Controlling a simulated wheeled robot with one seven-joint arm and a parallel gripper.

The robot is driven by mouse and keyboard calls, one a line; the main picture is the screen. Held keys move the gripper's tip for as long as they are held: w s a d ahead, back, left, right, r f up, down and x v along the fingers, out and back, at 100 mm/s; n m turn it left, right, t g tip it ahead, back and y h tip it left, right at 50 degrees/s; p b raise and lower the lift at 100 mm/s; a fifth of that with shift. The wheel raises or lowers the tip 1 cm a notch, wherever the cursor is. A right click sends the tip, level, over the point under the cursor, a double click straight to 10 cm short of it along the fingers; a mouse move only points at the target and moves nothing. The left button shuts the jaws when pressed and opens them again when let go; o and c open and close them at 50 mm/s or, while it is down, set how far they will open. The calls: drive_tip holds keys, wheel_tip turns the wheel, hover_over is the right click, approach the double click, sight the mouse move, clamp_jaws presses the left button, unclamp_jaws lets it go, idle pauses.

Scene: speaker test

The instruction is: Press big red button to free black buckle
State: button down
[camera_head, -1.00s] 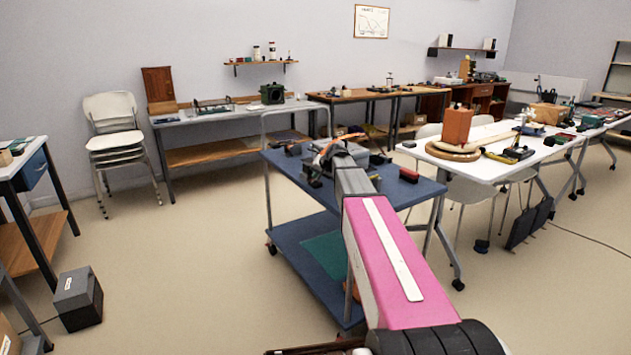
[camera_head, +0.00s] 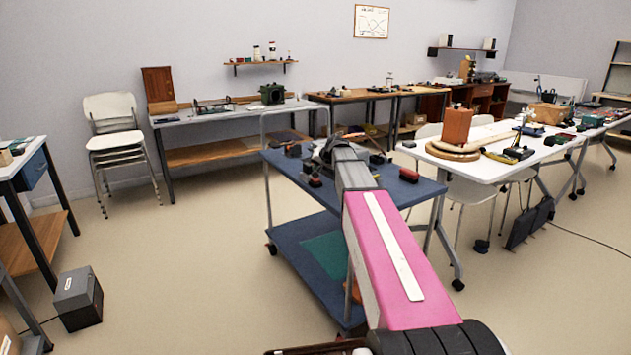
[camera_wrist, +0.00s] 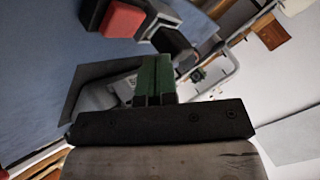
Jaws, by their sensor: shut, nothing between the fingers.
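A red button-like block (camera_wrist: 119,17) in a dark housing lies on a blue surface at the top of the wrist view. A black blocky object (camera_wrist: 172,42) is just right of it; whether it is the buckle I cannot tell. My gripper (camera_wrist: 155,62) points toward the gap near them, its green fingers together and empty. In the head view my arm mostly hides the gripper above the blue cart (camera_head: 420,190). A small red object (camera_head: 408,175) lies on the cart's right side; I cannot tell whether it is the same red block.
Several small dark items lie on the cart's top around my arm. A white table (camera_head: 480,165) with a brown block (camera_head: 456,126) stands close on the right. Stacked white chairs (camera_head: 113,130) and a grey box (camera_head: 78,298) are on the left. Floor left of the cart is clear.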

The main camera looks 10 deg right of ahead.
drive_tip(key=shift+r, duration=1.65)
drive_tip(key=shift+s, duration=0.1)
